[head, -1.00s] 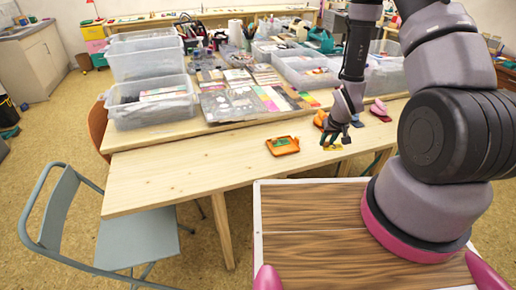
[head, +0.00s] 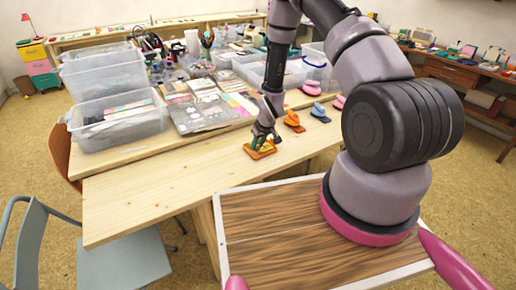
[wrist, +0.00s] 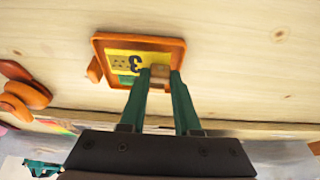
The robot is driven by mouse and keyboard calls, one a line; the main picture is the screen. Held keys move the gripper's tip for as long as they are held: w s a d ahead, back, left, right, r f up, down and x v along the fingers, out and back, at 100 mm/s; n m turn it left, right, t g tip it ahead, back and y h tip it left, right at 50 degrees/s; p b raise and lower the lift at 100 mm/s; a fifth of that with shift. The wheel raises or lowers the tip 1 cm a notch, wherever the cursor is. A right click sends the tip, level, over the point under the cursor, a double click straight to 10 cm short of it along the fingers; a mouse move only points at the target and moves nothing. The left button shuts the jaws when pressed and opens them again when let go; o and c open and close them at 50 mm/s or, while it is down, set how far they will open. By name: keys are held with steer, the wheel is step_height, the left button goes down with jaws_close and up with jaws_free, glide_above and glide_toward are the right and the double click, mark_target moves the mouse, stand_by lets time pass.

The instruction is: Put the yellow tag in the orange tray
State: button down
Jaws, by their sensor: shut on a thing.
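The yellow tag (wrist: 124,64), marked with a black 3, lies within the outline of the orange tray (wrist: 177,43) in the wrist view. My gripper (wrist: 160,74) is shut on a small tan block at the tag's right end. A green patch shows along the tag's lower edge, inside the tray. In the head view the orange tray (head: 262,157) sits on the wooden table, with my gripper (head: 264,143) right over it and the yellow tag (head: 267,147) partly hidden. Whether the tag touches the tray floor, I cannot tell.
An orange piece (head: 293,121) and a blue-and-orange piece (head: 319,112) stand right of the tray. Clear bins (head: 118,118) and stacked cards (head: 205,110) fill the table behind. Bare wood (head: 165,190) lies left of the tray.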

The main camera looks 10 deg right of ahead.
steer(key=shift+d+f, duration=0.1)
steer(key=shift+f, duration=0.75)
steer(key=c, duration=0.6)
jaws_free()
steer(key=shift+f, duration=0.1)
